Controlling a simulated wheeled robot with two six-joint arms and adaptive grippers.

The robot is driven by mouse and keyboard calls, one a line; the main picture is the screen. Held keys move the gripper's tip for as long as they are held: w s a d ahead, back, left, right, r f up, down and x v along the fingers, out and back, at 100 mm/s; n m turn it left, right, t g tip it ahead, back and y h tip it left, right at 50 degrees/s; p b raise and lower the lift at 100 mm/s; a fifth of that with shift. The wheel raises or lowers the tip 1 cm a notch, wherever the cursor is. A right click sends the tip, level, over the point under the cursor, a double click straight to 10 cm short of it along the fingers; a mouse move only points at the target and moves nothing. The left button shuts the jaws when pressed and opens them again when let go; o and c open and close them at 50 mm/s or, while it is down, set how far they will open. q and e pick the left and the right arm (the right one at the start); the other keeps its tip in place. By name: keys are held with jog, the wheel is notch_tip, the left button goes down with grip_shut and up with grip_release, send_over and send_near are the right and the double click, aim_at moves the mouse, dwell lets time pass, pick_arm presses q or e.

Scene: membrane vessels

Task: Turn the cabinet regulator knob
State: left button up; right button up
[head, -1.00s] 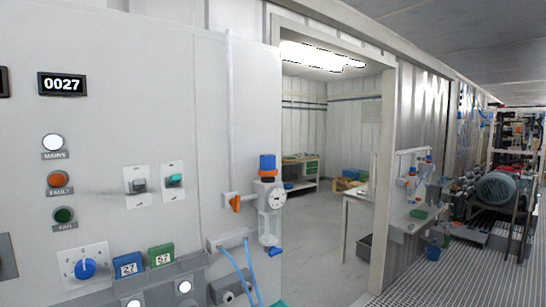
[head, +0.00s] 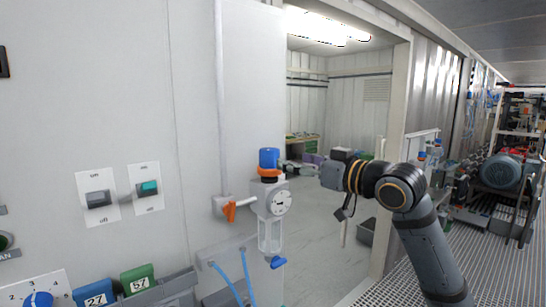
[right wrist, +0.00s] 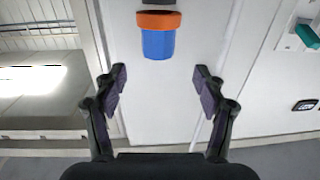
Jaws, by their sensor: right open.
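The regulator (head: 271,215) is mounted on the cabinet wall, with a blue knob (head: 268,158) above an orange ring on its top and a round gauge on its body. My right gripper (head: 326,174) is to the right of the knob in the head view, apart from it. In the right wrist view the blue knob (right wrist: 158,43) with its orange ring lies ahead of the fingertips, roughly centred between them. The right gripper's two fingers (right wrist: 160,80) are spread and empty. My left gripper is not in view.
An orange valve handle (head: 229,211) sits left of the regulator, and a blue drain tap (head: 278,262) is below it. Blue hoses (head: 238,280) hang nearby. Two switches (head: 98,199) are on the cabinet face. An open doorway lies right of the regulator.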

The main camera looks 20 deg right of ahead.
aim_at(277, 153)
jog(key=p+x, duration=0.2)
jog(key=x, duration=0.1)
jog(key=r+p+x, duration=0.1)
jog(key=p+x, duration=0.1)
jog(key=x, duration=0.1)
jog(key=p+x, duration=0.2)
jog(key=x, duration=0.1)
jog(key=shift+w+r, duration=0.15)
jog(key=shift+w, duration=0.3)
jog(key=shift+w+a, duration=0.15)
jog(key=shift+w, duration=0.2)
jog(key=shift+s, duration=0.1)
